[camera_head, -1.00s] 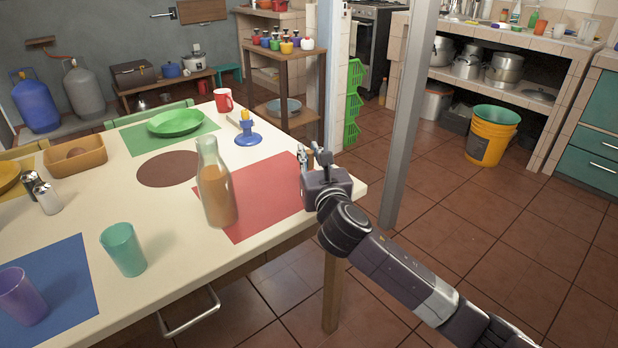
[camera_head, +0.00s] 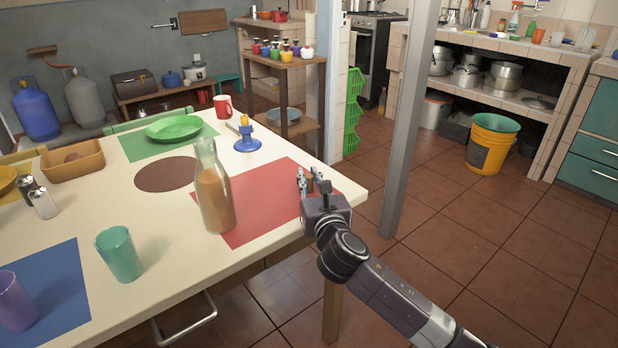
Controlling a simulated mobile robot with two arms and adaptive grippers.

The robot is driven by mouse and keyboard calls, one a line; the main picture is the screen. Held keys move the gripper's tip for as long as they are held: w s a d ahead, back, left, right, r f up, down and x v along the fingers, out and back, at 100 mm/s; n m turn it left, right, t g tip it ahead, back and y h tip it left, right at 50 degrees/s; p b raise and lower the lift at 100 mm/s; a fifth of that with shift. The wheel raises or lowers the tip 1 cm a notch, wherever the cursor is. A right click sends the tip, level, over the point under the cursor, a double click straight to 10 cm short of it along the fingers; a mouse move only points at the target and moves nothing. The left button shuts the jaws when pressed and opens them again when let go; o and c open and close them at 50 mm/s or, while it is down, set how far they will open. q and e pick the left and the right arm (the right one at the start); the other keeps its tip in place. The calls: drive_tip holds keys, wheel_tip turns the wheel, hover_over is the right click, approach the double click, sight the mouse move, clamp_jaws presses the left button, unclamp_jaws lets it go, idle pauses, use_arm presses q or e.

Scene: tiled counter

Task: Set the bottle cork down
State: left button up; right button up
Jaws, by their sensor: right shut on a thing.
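My right gripper (camera_head: 310,179) is at the near right corner of the white table (camera_head: 110,309), low over the right edge of the red placemat (camera_head: 267,187). Its fingers are shut on the bottle cork, which is mostly hidden between the fingers. I cannot tell whether the cork touches the table. A glass bottle (camera_head: 214,197) with orange-brown liquid stands upright on the left part of the red mat, apart from the gripper, and no cork shows in its mouth. My left gripper is not in view.
A blue candle holder (camera_head: 247,144) and a red mug (camera_head: 222,106) stand behind the mat. A teal cup (camera_head: 119,254), a purple cup (camera_head: 15,301) and a green plate (camera_head: 174,127) are farther left. A grey post (camera_head: 406,130) rises right of the table.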

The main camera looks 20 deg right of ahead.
drive_tip(key=o, duration=0.7)
drive_tip(key=shift+s, duration=0.3)
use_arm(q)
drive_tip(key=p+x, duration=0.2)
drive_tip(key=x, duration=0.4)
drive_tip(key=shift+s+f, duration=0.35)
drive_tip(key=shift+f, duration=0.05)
use_arm(e)
drive_tip(key=s, duration=0.7)
drive_tip(key=s+a, duration=0.1)
drive_tip(key=s, duration=0.3)
drive_tip(key=shift+s+a, duration=0.1)
drive_tip(key=shift+s, duration=0.1)
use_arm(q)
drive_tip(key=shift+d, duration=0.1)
